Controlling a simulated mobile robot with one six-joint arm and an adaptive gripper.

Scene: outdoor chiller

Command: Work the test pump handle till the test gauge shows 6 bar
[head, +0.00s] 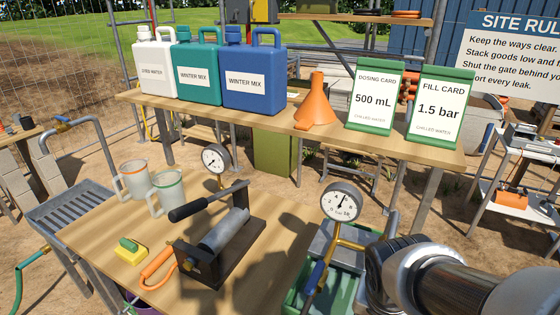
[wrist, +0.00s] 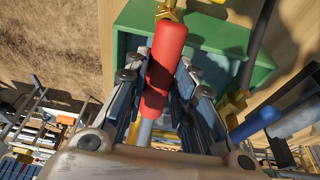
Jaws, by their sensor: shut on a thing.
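The test pump stands on the wooden table, with a grey cylinder (head: 224,231) and a long lever with a black grip (head: 190,208). A gauge (head: 215,157) stands behind the pump, its reading too small to tell. A larger gauge marked bar (head: 341,201) stands to the right on a brass pipe; its needle points roughly upward, exact value unclear. In the wrist view my gripper (wrist: 158,82) is shut on a red handle (wrist: 168,50) joined to a brass fitting, apart from the pump's black grip. In the head view my arm covers the lower right and the gripper is hidden.
A green tray (head: 300,292) is below the brass pipe, and a blue valve handle (head: 314,277) is close by. Jugs, a funnel (head: 317,103) and cards stand on the bench behind.

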